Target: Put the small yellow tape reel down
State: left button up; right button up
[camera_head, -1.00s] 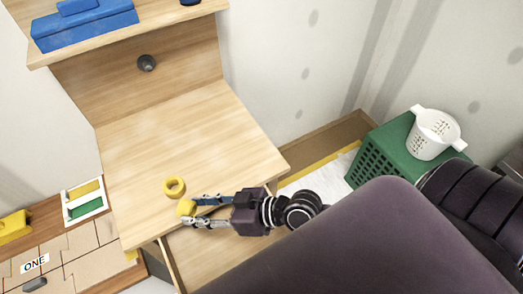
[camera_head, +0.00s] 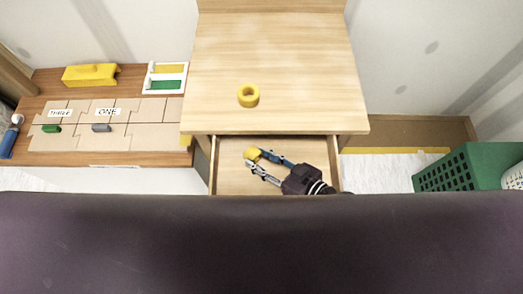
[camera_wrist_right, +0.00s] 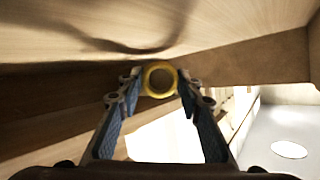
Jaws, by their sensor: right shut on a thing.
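My right gripper (camera_head: 257,159) is shut on a small yellow tape reel (camera_head: 251,153), over the open drawer (camera_head: 230,182) at the front of the wooden desk (camera_head: 310,75). In the right wrist view the small yellow tape reel (camera_wrist_right: 160,93) shows as a ring between the fingertips (camera_wrist_right: 160,82), below a wooden surface. I cannot tell whether it touches the drawer floor. My left gripper is not in view.
A lower bench (camera_head: 37,95) at the left holds a yellow tool (camera_head: 90,75), a white tray (camera_head: 150,86) and panels labelled THREE and ONE. A green crate (camera_head: 450,172) stands at the right. Most of the desk top is clear.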

jog(key=w, duration=0.4)
jog(key=shift+w+p, duration=0.2)
jog(key=shift+p, duration=0.15)
jog(key=shift+s+f+b, duration=0.15)
jog(key=shift+f+b, duration=0.2)
jog(key=shift+f, duration=0.45)
jog(key=shift+f, duration=0.15)
jog(key=o, duration=1.3)
